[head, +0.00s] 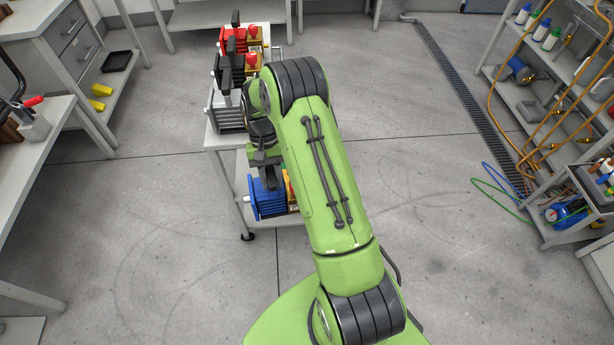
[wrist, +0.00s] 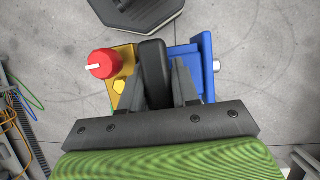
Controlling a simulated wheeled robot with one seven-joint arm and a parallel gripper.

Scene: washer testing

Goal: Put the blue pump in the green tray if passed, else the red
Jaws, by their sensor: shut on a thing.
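The blue pump (head: 268,204) hangs below my gripper (head: 268,176) at the front corner of a cart, partly hidden by my arm. In the wrist view the pump shows a blue body (wrist: 184,55) on the right, and a yellow part with a red knob (wrist: 103,64) on the left. A black handle (wrist: 154,70) stands between the two fingers of my gripper (wrist: 160,82), which is shut on it. I cannot tell whether the pump touches the cart. I see no green or red tray and no test result.
A grey cart (head: 217,139) holds a red pump (head: 234,41) and a grey pump (head: 228,117) on top. Benches and a cabinet (head: 71,45) stand at left, and shelves with hoses (head: 530,95) at right. Floor (head: 160,230) in front is open.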

